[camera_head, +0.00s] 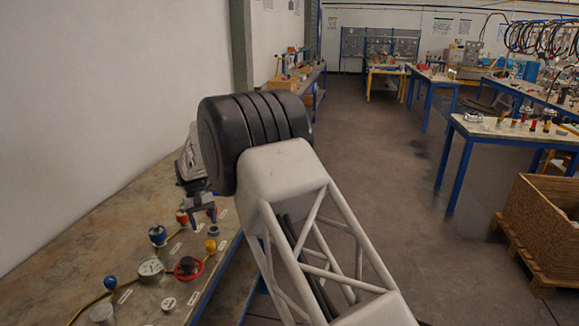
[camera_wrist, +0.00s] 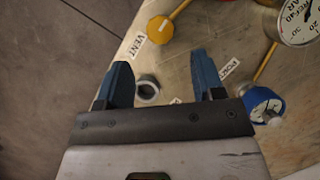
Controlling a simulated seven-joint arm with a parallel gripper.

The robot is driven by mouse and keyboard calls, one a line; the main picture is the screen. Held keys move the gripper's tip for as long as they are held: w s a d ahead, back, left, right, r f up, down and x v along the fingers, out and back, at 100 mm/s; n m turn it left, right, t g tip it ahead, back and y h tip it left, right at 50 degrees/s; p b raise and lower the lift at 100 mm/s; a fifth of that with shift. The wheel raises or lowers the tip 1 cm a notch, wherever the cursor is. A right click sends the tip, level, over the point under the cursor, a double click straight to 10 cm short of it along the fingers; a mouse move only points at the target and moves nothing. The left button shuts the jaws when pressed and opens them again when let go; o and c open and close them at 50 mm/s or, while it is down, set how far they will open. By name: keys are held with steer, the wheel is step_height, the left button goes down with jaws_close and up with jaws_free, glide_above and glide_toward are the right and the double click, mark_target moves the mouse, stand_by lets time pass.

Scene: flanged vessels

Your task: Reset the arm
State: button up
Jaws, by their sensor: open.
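My gripper (camera_head: 202,214) hangs low over the near workbench at the left in the head view, partly hidden behind my arm's thick black joint. In the wrist view my gripper (camera_wrist: 162,78) shows two blue fingers spread wide apart. Nothing is held between them. A small metal ring-shaped fitting (camera_wrist: 147,90) shows on the bench surface between the fingers, nearer the left one; I cannot tell its distance below them.
A wooden crate (camera_head: 545,225) stands at the right. The floor between is clear.

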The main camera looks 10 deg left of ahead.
steer(key=d+r+m+y, duration=0.1)
steer(key=d+r, duration=0.6)
steer(key=d, duration=0.3)
steer(key=d+r+m, duration=0.1)
steer(key=d+r, duration=0.6)
steer(key=d, duration=0.2)
steer(key=s+d+r+m+t+y, duration=0.1)
steer(key=s+d+r, duration=0.35)
steer(key=d, duration=0.55)
steer(key=s+d+r+m+t, duration=0.1)
steer(key=s+d+r, duration=0.35)
steer(key=d, duration=0.55)
steer(key=s+d+r+m+t+y, duration=0.1)
steer(key=s+d+r+m+t, duration=0.15)
steer(key=s+d, duration=1.25)
steer(key=s+d+f+m, duration=0.1)
steer(key=s+d+f, duration=0.1)
steer(key=s+d, duration=0.3)
steer(key=s+d+f+m+t, duration=0.1)
steer(key=s+d, duration=0.5)
steer(key=s, duration=0.7)
steer(key=shift+s+f, duration=0.2)
steer(key=shift+f, duration=0.45)
steer(key=shift+d+m, duration=0.1)
steer(key=shift+m, duration=0.15)
